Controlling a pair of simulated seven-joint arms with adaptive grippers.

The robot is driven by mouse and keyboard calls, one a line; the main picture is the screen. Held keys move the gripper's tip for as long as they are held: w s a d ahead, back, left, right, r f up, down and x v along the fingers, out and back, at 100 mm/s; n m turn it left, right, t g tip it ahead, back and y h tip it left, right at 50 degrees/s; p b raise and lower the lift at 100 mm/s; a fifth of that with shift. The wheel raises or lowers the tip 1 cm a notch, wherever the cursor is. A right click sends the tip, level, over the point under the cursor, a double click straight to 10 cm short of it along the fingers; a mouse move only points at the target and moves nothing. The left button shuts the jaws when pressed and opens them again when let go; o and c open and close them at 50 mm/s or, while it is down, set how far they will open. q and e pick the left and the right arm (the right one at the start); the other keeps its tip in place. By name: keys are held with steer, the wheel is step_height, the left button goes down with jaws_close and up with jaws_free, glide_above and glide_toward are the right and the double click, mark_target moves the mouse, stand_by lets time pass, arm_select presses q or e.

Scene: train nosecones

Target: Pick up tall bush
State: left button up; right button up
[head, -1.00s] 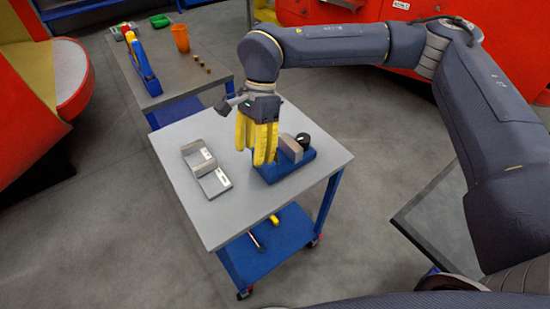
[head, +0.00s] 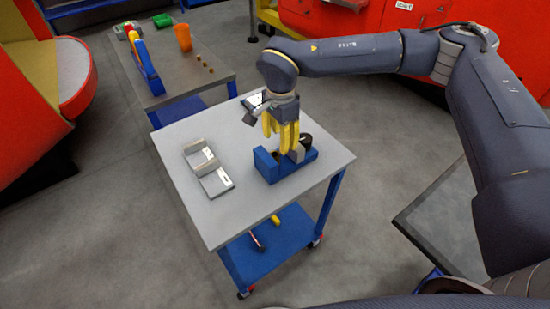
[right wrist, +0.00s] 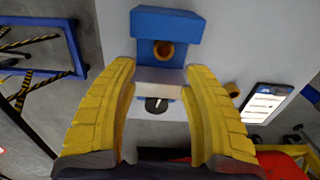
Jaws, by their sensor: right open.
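My right gripper (head: 284,142) is open above the blue fixture (head: 270,170) on the near table. In the right wrist view, its yellow fingers (right wrist: 160,68) are spread over the fixture (right wrist: 160,22), with nothing clasped. A bronze, ring-shaped bush (right wrist: 163,51) sits against the blue block between the fingertips. Another small bronze piece (right wrist: 232,89) lies on the tabletop outside the right finger. I cannot tell which one is the tall bush. The gripper hides part of the fixture in the head view. My left gripper is out of view.
A black round knob (head: 306,140) is at the fixture's far right. A grey bracket part (head: 207,170) lies to the left. A flat device (right wrist: 265,103) lies beside the fixture. The back table holds several small brown pieces (head: 204,64) and an orange cup (head: 183,37).

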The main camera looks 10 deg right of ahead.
mark_target(279, 156)
steer(key=shift+w+f, duration=0.15)
steer(key=shift+f, duration=3.8)
steer(key=shift+c, duration=0.4)
jaws_close()
